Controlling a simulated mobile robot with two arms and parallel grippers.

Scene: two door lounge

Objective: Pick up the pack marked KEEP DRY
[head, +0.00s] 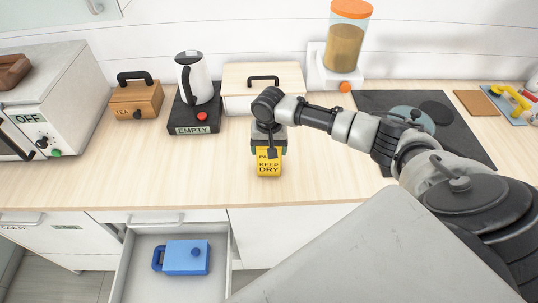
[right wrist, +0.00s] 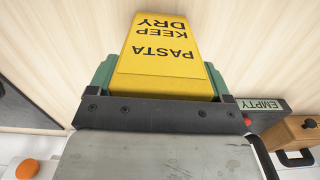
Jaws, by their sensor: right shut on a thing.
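The yellow pack (head: 269,167), marked PASTA KEEP DRY, stands on the wooden counter (head: 210,170) near its front edge. My right gripper (head: 268,147) reaches down over it from above and is shut on its upper part. In the right wrist view the pack (right wrist: 160,50) sits between the green fingers of my right gripper (right wrist: 160,85). I cannot tell whether the pack's bottom touches the counter. My left gripper is not in view.
A kettle (head: 196,80) on a base marked EMPTY, a brown box (head: 136,101) and a pale bread box (head: 285,78) stand behind. A dispenser (head: 345,45) and dark hob (head: 460,135) are right. An open drawer (head: 139,270) below holds a blue container (head: 187,257).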

